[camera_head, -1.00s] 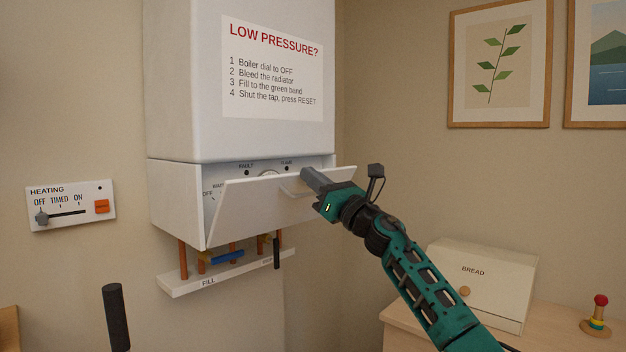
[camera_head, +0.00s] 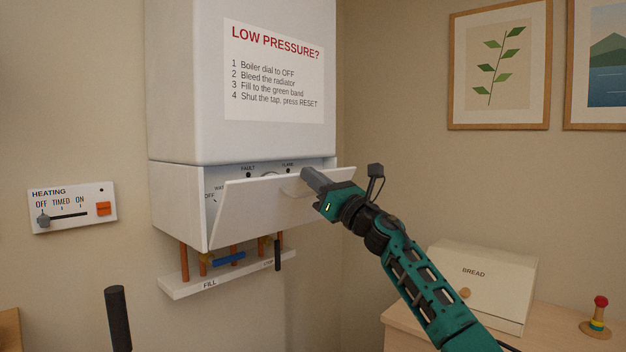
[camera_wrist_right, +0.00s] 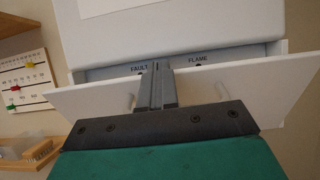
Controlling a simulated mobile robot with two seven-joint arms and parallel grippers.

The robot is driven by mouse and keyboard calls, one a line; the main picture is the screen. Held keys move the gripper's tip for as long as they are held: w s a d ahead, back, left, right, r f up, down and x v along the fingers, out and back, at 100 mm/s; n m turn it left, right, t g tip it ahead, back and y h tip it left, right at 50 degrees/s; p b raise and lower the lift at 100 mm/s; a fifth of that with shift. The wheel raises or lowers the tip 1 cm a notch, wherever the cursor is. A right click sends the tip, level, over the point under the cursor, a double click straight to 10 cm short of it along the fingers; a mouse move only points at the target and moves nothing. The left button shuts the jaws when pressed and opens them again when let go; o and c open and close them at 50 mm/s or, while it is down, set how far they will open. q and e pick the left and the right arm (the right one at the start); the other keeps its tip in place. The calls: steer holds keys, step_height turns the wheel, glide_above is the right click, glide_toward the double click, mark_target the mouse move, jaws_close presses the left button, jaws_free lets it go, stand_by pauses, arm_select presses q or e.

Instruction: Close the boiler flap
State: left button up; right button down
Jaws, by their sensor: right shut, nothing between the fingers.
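The white boiler flap (camera_head: 262,209) is tilted partly open at the bottom of the boiler (camera_head: 240,137), its top edge leaning out. Behind it shows a strip of the control panel with the FAULT and FLAME labels. My right gripper (camera_head: 307,177) is shut and empty, at the flap's upper right beside its small handle ledge. In the right wrist view the shut fingers (camera_wrist_right: 157,82) reach over the flap (camera_wrist_right: 215,98) near its top edge; whether they touch it I cannot tell. A dark rod (camera_head: 117,318) stands at the lower left; my left gripper is not clearly visible.
A heating control (camera_head: 73,207) is on the wall at left. Copper pipes, a blue tap handle (camera_head: 228,258) and a FILL shelf (camera_head: 225,276) sit below the boiler. A bread box (camera_head: 478,290) and a stacked toy (camera_head: 598,318) stand on the counter at right.

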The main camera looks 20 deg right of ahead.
steer(key=shift+w+a+r, duration=0.1)
steer(key=shift+w+r, duration=0.15)
steer(key=shift+r, duration=0.1)
stand_by(0.7)
